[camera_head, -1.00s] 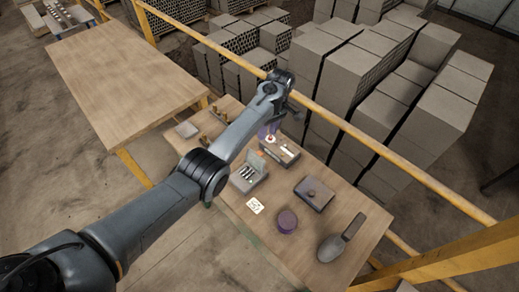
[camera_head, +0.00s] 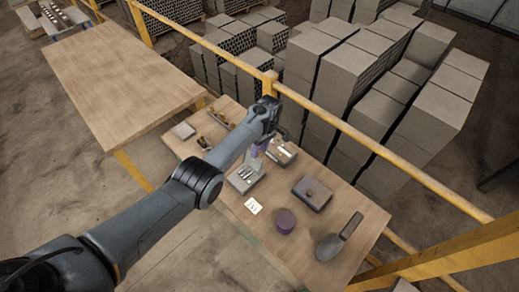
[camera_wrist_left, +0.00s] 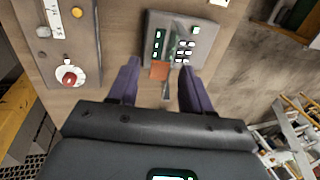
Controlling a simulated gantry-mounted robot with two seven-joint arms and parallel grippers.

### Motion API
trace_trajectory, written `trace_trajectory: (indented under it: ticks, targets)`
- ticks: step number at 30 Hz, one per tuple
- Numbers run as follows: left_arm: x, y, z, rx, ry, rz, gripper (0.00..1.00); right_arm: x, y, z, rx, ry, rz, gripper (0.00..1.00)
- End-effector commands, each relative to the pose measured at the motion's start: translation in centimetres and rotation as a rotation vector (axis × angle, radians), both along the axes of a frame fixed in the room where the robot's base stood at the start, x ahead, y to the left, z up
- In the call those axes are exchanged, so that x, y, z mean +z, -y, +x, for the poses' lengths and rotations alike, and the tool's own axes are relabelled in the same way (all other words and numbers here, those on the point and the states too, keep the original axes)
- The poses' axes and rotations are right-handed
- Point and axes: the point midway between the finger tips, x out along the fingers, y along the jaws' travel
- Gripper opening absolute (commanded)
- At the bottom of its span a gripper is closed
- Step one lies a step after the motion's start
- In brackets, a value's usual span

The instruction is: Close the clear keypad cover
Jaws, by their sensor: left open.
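The grey keypad box (camera_head: 243,182) sits on the near table, with its face of buttons showing. Its clear cover (camera_head: 254,163) stands raised at the box's far edge, partly hidden by my left gripper (camera_head: 259,150). In the left wrist view, the keypad (camera_wrist_left: 170,45) lies ahead of the fingers. An orange tab (camera_wrist_left: 159,70), apparently on the cover, shows between the open purple fingertips of the left gripper (camera_wrist_left: 159,68). I cannot tell whether a finger touches the cover. My right gripper is out of view.
A panel with a red knob (camera_wrist_left: 69,79) stands close beside the gripper. A yellow rail (camera_head: 370,148) runs behind the table.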

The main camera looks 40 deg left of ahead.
Motion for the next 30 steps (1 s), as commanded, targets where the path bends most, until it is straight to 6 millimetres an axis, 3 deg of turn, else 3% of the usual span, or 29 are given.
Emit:
trace_trajectory:
  ticks: [11,20,30]
  targets:
    - [-0.37,-0.03,-0.12,0.000,0.000,0.000,0.47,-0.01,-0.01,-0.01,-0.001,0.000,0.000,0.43]
    - [-0.36,-0.02,-0.09,0.000,0.001,0.000,0.01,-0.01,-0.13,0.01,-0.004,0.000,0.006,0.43]
    - [-0.29,-0.03,-0.12,0.000,0.005,-0.001,0.00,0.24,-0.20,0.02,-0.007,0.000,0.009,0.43]
